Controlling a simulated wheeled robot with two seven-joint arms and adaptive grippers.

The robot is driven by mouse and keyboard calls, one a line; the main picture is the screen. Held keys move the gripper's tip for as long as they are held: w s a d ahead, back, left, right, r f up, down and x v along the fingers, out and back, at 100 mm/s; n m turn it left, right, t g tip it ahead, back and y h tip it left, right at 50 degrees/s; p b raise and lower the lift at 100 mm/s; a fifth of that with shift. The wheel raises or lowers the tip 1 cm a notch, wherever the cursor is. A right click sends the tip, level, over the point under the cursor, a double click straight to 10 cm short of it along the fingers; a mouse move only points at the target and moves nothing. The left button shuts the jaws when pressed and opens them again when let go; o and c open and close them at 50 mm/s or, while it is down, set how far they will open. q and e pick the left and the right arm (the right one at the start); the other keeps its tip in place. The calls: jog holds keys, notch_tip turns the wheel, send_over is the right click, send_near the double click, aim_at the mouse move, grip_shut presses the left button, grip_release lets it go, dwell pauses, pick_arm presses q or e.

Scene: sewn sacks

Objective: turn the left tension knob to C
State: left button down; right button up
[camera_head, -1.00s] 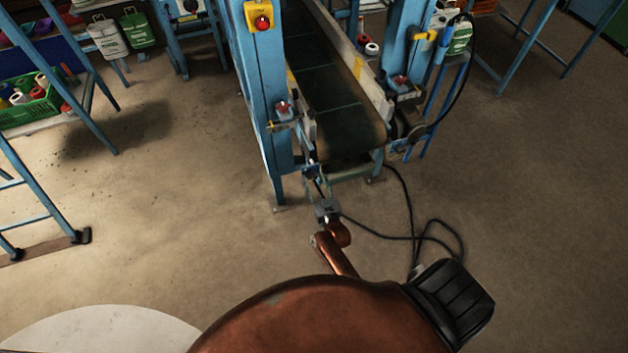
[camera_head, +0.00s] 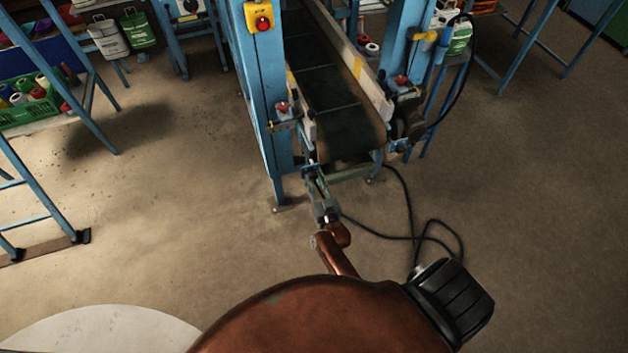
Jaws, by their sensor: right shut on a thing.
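My right gripper (camera_head: 312,173) reaches up to the left front corner of the conveyor (camera_head: 345,145), just below its side rail. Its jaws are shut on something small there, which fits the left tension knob. The knob itself is hidden by the fingers, and its letter marks are too small to read. My left gripper is not in view.
Blue posts (camera_head: 265,110) stand on both sides of the belt. A yellow box with a red button (camera_head: 262,17) is on the left post. A black cable (camera_head: 410,215) lies on the floor to the right. Open floor (camera_head: 170,220) lies to the left.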

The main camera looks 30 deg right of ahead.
jog(key=m, duration=0.6)
jog(key=shift+m, duration=0.4)
jog(key=m, duration=1)
jog(key=m+b, duration=0.1)
jog(key=m, duration=0.2)
jog(key=shift+m, duration=0.3)
jog(key=m+b, duration=0.2)
jog(key=m, duration=0.4)
jog(key=shift+r+m, duration=0.1)
jog(key=shift+m, duration=0.2)
jog(key=o, duration=1.1)
